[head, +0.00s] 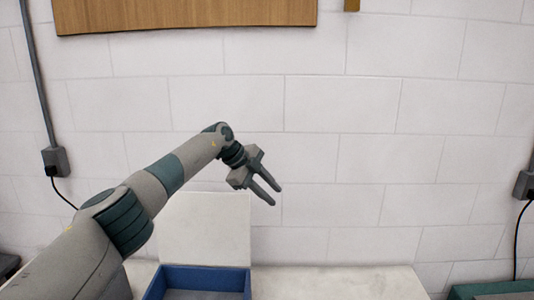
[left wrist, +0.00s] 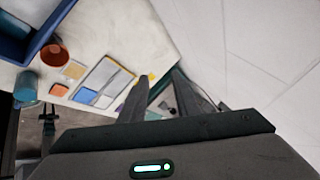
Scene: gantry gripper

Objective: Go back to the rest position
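My left gripper (head: 276,197) is raised in front of the white block wall, above the table. Its two fingers are apart with nothing between them. In the left wrist view the same gripper (left wrist: 159,76) also shows spread, empty fingers over the table's edge. My left arm reaches in from the lower left of the head view. My right gripper is in neither view.
A blue box (head: 158,283) with an upright white panel (head: 205,225) behind it stands on the pale table (head: 340,283). The left wrist view shows an orange cup (left wrist: 55,52), a teal cup (left wrist: 27,86) and small coloured squares. A green thing (head: 490,289) is at the lower right.

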